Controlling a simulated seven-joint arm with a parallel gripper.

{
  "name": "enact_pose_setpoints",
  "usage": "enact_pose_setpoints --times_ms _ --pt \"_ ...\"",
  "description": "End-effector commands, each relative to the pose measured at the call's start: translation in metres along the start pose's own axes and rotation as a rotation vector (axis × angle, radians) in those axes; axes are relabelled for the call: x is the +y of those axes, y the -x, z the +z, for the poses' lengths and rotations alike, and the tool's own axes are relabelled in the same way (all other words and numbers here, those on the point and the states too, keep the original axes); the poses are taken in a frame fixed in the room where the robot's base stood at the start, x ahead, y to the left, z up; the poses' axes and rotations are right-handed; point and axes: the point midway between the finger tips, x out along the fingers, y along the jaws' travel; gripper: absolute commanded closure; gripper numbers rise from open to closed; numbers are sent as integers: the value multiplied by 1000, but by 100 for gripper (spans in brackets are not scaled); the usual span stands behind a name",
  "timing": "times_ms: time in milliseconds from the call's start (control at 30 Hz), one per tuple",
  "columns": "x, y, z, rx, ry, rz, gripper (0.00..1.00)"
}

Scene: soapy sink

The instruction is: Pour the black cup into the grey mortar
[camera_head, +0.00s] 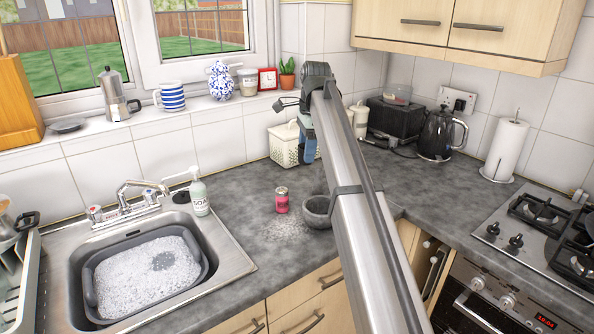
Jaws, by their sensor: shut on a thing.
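The grey mortar (317,211) stands upright on the counter near its front edge, its right side partly behind my arm. My gripper (308,150) hangs from the wrist above and behind the mortar, near the white basket. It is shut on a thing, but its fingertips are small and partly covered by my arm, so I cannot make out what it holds. I cannot clearly identify the black cup. A small dark shape (283,104) juts left of the wrist; I cannot tell whether it is the cup or part of my wrist.
A pink can (282,200) stands just left of the mortar. White specks (286,229) lie on the counter in front of it. The soap bottle (199,195) stands by the sink, where a grey basin (203,262) holds suds. A white basket (285,145) stands against the wall.

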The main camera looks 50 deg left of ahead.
Motion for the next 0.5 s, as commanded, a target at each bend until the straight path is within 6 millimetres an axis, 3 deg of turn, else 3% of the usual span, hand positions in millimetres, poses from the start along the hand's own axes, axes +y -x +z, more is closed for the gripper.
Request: enact_pose_setpoints --times_ms 167,500 --pt "-5 6 -6 -15 -2 -7 76" --pt "-2 -18 -8 -89 -4 -46 76"
